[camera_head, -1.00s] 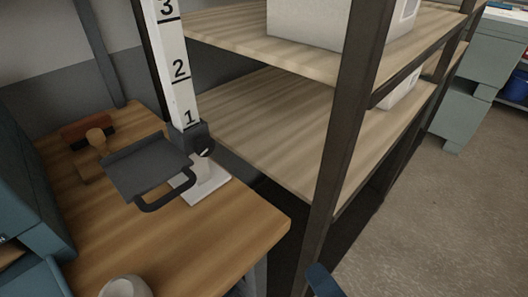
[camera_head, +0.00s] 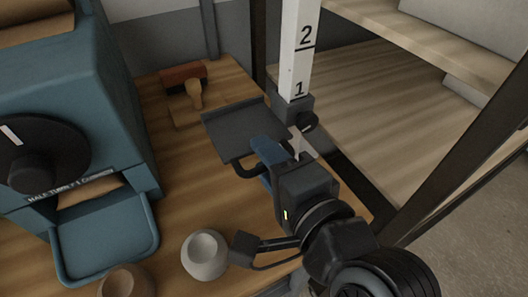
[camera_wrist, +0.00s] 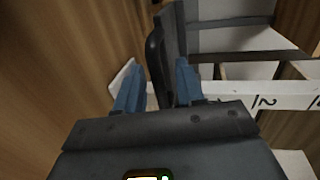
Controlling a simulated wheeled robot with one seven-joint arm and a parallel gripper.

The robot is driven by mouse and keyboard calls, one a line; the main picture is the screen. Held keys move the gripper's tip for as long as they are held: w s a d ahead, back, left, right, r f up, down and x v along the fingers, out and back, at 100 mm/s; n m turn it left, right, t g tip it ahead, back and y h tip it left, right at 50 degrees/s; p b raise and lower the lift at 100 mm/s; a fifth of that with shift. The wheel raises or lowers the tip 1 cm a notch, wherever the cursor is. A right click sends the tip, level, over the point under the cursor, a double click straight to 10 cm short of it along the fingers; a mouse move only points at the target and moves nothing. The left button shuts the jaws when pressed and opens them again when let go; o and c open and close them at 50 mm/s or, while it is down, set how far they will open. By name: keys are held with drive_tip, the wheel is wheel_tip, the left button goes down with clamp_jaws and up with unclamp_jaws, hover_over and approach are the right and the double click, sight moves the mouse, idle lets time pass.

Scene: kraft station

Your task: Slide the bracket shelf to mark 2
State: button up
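The bracket shelf (camera_head: 243,133) is a dark grey tray with a black loop handle (camera_head: 246,170) at its front. Its clamp (camera_head: 297,112) sits on a white upright post (camera_head: 300,50), just below mark 1; mark 2 is higher up the post. My gripper (camera_head: 266,162) is at the handle, its blue fingers partly overlapping it in the head view. In the wrist view, the fingers of my gripper (camera_wrist: 158,88) are apart, with the black handle (camera_wrist: 153,65) between them. I cannot tell whether either finger touches it.
A blue-green machine (camera_head: 90,90) with a black knob and a tray stands at left. A pale cup (camera_head: 204,255) and a brown cup (camera_head: 127,282) are near the front edge. A stamp-like wooden tool (camera_head: 195,94) lies behind the shelf. A wooden rack (camera_head: 400,95) stands right.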

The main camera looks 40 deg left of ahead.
drive_tip(key=shift+w+a+f, duration=0.15)
drive_tip(key=shift+w+a, duration=0.1)
drive_tip(key=shift+a, duration=0.3)
drive_tip(key=shift+f, duration=0.1)
clamp_jaws()
drive_tip(key=shift+f, duration=0.1)
